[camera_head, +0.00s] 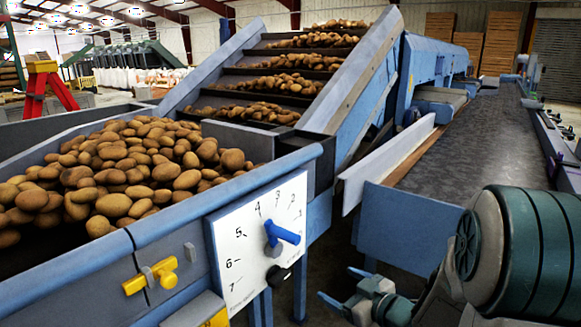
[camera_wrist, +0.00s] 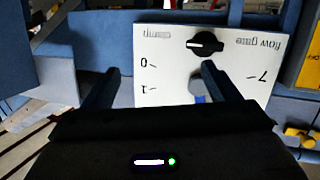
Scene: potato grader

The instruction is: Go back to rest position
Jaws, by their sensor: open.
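My gripper (camera_head: 345,287) is low at the bottom of the head view, right of and apart from the white dial panel (camera_head: 258,240). Its two blue-tipped fingers are spread with nothing between them. The wrist view shows the open gripper (camera_wrist: 160,69) from behind, with the panel (camera_wrist: 165,85) upside down beyond it. The panel carries a blue lever (camera_head: 281,235) beside a numbered scale. The lever (camera_wrist: 197,87) is partly hidden by the right finger in the wrist view. A black knob (camera_wrist: 205,43) sits near the "flow gate" lettering. Contact with the panel is not visible.
A blue hopper (camera_head: 75,270) full of potatoes (camera_head: 130,170) stands at left, with a yellow handle (camera_head: 150,276) on its side. An inclined conveyor (camera_head: 345,95) rises behind it. A flat dark belt (camera_head: 470,135) runs at right, its blue frame close to my arm.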

